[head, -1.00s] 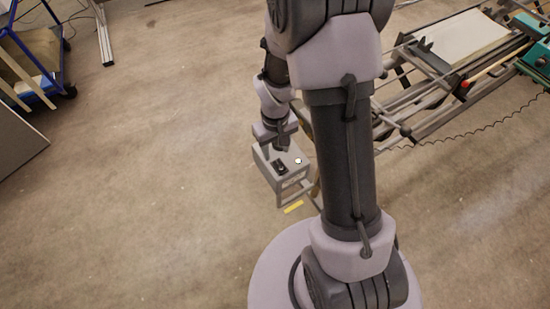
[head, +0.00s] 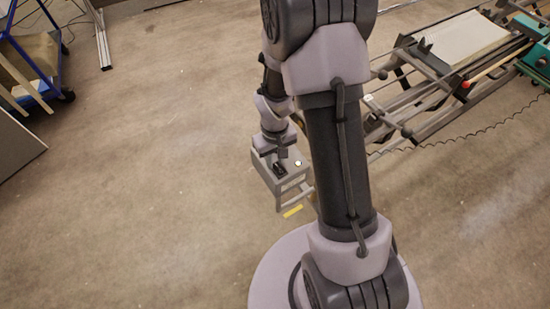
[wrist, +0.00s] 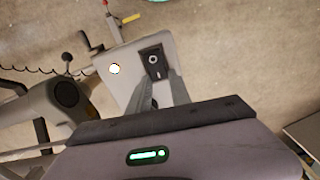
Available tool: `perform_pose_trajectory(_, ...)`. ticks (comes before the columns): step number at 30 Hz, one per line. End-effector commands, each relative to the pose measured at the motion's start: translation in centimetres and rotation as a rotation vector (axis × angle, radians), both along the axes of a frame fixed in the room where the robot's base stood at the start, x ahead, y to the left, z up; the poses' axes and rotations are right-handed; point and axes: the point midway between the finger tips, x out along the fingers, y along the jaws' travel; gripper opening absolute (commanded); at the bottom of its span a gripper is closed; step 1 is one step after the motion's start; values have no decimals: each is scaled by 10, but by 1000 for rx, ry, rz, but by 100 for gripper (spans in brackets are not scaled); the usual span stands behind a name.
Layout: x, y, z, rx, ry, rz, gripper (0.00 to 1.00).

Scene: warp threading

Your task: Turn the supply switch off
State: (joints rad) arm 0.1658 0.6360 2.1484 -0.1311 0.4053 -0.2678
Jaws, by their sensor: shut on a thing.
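The supply switch (head: 280,169) is a small black rocker on top of a grey box (head: 291,181). In the wrist view the switch (wrist: 153,62) shows a white round mark, and a pale round spot lies to its left on the box's face. My gripper (head: 277,158) is down at the box. In the wrist view the fingers (wrist: 160,82) stand on either side of the switch's near part, shut on it. The near end of the switch is partly hidden, and the exact contact is hard to see.
A loom-like frame (head: 420,92) with rails and a cable lies at the right. A blue cart (head: 50,60) stands at far left.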

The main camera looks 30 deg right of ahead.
Motion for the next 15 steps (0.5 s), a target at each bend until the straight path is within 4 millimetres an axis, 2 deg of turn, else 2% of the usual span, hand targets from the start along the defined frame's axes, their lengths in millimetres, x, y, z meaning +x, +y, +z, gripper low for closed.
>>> perform_pose_trajectory(6,-4,-1,-8,17,-158,-5,0)
perform_pose_trajectory(15,-9,-1,2,33,-283,-2,0)
